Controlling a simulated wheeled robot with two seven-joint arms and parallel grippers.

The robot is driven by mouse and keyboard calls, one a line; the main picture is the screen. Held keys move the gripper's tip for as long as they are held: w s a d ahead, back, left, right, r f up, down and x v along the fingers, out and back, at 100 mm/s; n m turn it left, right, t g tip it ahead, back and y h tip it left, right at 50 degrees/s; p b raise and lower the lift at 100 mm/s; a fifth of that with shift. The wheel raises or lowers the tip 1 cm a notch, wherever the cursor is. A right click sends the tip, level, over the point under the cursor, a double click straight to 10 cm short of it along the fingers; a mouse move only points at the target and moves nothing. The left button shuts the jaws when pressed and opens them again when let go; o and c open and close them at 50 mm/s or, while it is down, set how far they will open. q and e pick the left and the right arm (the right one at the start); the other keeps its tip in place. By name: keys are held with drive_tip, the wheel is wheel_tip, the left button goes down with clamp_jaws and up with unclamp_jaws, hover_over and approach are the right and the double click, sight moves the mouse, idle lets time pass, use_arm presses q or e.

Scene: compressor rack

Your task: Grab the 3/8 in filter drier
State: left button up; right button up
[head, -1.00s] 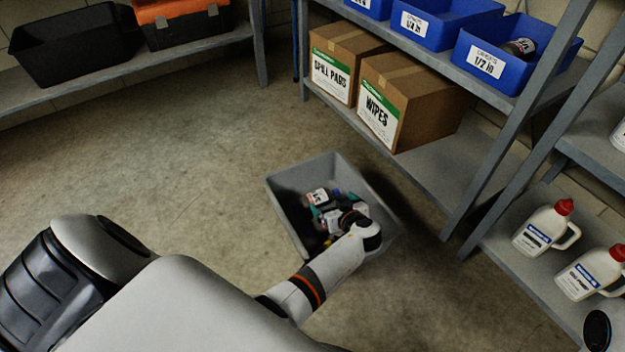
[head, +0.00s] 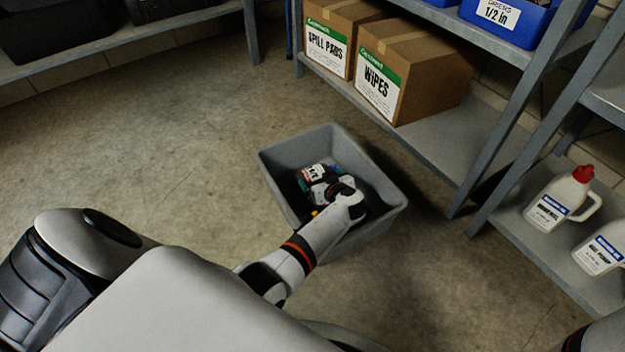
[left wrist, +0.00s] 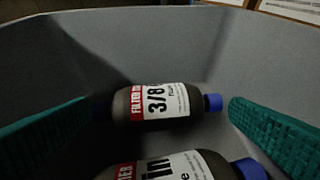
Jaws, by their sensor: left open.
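A dark filter drier with blue end caps and a red and white label reading 3/8 (left wrist: 155,104) lies on its side in the grey bin (head: 385,213). A second similar drier (left wrist: 182,170) lies nearer the wrist camera; only part of its label shows. My left gripper (left wrist: 163,108) is open, its teal finger pads to the left and right of the 3/8 drier's ends. The right pad is apart from the cap; the left end is in shadow. In the head view the left gripper (head: 322,183) reaches down into the bin and hides much of its contents. My right gripper is not visible.
The bin stands on open concrete floor. A grey shelf (head: 450,150) behind it holds cartons marked Spill Pads (head: 335,40) and Wipes (head: 405,80). Blue bins sit above. White bottles (head: 560,200) stand on the right shelf. Floor to the left is clear.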

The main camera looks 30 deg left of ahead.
sight(313, 171)
use_arm(q)
drive_tip(key=b+x, duration=0.4)
drive_tip(key=x, duration=0.1)
drive_tip(key=shift+a+f, duration=0.1)
drive_tip(key=shift+f, duration=0.15)
drive_tip(key=shift+a, duration=0.15)
drive_tip(key=shift+r, duration=0.15)
drive_tip(key=c, duration=0.9)
